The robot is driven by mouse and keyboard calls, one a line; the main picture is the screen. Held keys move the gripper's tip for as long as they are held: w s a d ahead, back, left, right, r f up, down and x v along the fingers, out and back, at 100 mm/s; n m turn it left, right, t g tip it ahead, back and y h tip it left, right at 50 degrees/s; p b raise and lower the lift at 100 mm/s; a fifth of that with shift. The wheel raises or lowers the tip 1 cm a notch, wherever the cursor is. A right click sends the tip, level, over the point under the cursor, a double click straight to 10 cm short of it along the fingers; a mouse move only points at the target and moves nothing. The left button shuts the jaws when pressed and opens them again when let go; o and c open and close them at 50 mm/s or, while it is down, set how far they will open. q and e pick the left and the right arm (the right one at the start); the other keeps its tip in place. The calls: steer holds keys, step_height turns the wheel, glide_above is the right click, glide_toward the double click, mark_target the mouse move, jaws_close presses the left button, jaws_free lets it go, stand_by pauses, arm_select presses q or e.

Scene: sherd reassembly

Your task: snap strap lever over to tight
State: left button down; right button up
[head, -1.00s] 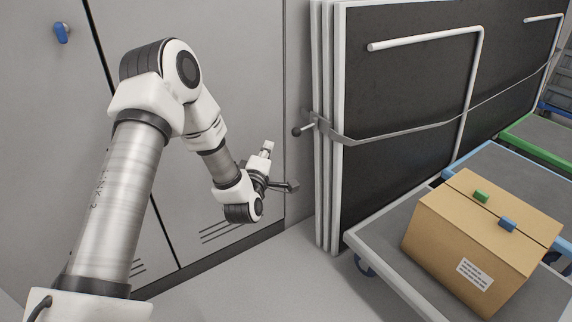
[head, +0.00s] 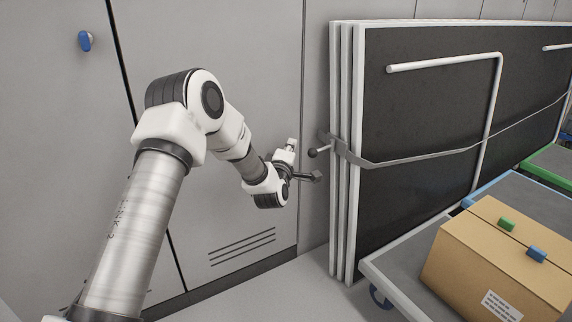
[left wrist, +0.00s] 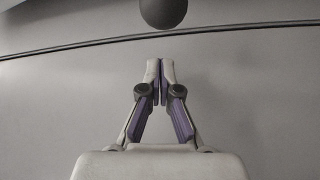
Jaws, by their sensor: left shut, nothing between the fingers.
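The strap lever (head: 323,150) is a short dark rod with a round black knob at its left end. It sits on the grey strap (head: 420,157) at the left edge of the upright panels and points left. My left gripper (head: 318,177) is just below the knob in the head view, shut and empty, apart from it as far as I can tell. In the left wrist view the shut fingers (left wrist: 160,65) point up towards the black knob (left wrist: 163,10), which is cut off by the top edge. My right gripper is not in view.
The strap wraps a stack of dark panels with white frames (head: 345,215). Grey cabinets (head: 235,80) stand behind my arm. A cardboard box (head: 490,260) with a green and a blue block rests on a grey cart (head: 395,260) at the right. Some floor is clear below the panels.

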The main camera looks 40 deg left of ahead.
mark_target(321, 149)
arm_select(q)
steer(key=d, duration=0.2)
steer(key=d+b, duration=0.1)
steer(key=d, duration=0.1)
steer(key=shift+f, duration=0.4)
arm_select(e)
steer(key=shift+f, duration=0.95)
